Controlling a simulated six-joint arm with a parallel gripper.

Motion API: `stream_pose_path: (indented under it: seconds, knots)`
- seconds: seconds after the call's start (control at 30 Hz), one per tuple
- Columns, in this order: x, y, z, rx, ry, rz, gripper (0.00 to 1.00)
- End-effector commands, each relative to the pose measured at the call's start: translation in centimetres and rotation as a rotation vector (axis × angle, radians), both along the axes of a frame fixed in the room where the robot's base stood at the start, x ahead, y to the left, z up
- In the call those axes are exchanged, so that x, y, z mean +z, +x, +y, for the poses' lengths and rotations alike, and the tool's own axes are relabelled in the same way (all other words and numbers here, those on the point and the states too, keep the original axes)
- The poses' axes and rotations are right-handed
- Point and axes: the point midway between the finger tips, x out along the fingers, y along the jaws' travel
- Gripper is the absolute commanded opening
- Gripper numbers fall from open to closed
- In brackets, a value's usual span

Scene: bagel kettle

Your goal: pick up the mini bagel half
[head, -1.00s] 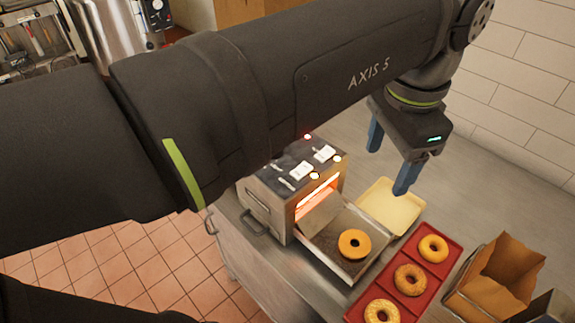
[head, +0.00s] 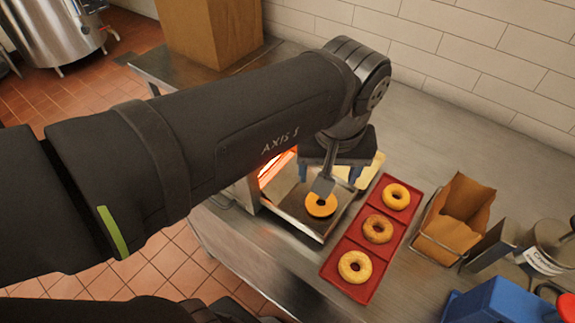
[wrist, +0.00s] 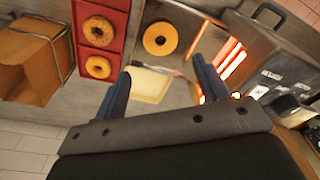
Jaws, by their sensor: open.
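The mini bagel half (head: 313,209) is an orange-yellow ring lying flat on the metal tray (head: 300,226) in front of the glowing toaster. In the head view a grey part of my wrist covers its upper edge. In the wrist view the bagel half (wrist: 148,38) shows whole, beyond the fingertips and roughly between their lines. My gripper (head: 329,176) has two blue fingers spread apart with nothing between them. In the wrist view my gripper (wrist: 160,70) is also empty and apart from the bagel half.
A red tray (head: 343,243) with three whole bagels stands right of the metal tray. A pale yellow board (head: 373,169) lies behind it. A paper-lined wire basket (head: 461,215) is farther right, and a blue box (head: 490,303) is at the front. The back right counter is clear.

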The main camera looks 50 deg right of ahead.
Motion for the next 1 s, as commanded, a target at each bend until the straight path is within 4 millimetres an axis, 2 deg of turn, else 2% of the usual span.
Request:
stream_pose_path:
  seconds: [0.1,0.3,0.57,0.8,1.0]
  knots:
    - [-2.8,0.2,-0.2,0.0,0.006,-0.001,0.67]
    - [-6.5,0.5,-0.6,0.0,0.005,0.0,0.67]
    - [-8.2,0.7,-1.0,-0.001,0.002,0.0,0.67]
    - [-10.9,1.2,-2.1,0.0,0.004,0.0,0.67]
    - [-12.8,1.4,-2.3,-0.001,0.001,0.0,0.67]
